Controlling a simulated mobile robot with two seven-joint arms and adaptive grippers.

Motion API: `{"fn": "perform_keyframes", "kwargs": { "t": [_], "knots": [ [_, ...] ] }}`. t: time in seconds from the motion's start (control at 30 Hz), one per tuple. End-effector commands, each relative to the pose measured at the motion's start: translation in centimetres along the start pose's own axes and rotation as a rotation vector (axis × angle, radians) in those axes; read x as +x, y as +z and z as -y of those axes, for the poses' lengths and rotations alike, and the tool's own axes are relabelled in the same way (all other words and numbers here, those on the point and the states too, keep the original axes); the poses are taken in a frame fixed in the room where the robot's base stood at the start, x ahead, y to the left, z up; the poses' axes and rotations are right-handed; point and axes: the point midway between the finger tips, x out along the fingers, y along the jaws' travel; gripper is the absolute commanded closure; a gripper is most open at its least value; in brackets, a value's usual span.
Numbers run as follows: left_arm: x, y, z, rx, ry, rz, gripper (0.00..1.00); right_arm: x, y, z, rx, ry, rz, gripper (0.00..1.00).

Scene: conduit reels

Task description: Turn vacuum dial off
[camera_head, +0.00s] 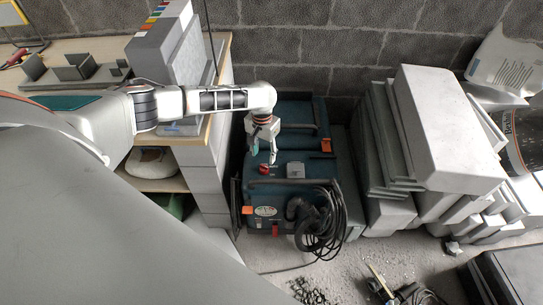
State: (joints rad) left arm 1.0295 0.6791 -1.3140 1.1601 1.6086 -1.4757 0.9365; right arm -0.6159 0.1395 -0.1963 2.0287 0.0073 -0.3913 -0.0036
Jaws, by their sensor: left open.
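The vacuum (325,172) is a teal box-shaped machine standing on the floor between the workbench and the stacked slabs. Its red dial (264,170) sits on the top panel, towards the left side. My left arm reaches in from the left, and its gripper (264,153) points down over the vacuum, with the fingers apart. The fingertips appear just beside and behind the dial in the picture. I cannot tell whether they touch it. Nothing shows between the fingers. The dial's exact setting is too small to read. My right gripper is not in view.
A black hose or cable (322,225) is coiled at the vacuum's front. A wooden workbench (100,50) with a grey box (160,50) is on the left. Stacked grey slabs (440,130) stand close on the right. A block wall (290,45) is behind.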

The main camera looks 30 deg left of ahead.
Motion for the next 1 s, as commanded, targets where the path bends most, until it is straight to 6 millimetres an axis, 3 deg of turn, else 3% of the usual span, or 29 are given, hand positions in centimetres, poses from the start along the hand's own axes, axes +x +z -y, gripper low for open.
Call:
{"fn": "perform_keyframes", "kwargs": {
  "t": [0.17,0.4,0.63,0.97,1.0],
  "knots": [
    [1.6,0.1,0.0,-0.001,0.0,0.004,0.58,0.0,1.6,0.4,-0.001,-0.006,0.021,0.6],
    [5.5,0.2,0.0,-0.001,0.0,0.007,0.58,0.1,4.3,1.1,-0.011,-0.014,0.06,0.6],
    [7.7,0.1,0.0,0.001,0.0,0.004,0.58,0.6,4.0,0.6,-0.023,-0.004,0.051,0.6],
    [7.8,0.0,0.0,0.001,0.0,-0.001,0.58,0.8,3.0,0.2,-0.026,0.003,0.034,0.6],
    [7.8,0.0,0.0,0.001,0.0,-0.001,0.63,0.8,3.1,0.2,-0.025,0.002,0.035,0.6]
  ]
}}
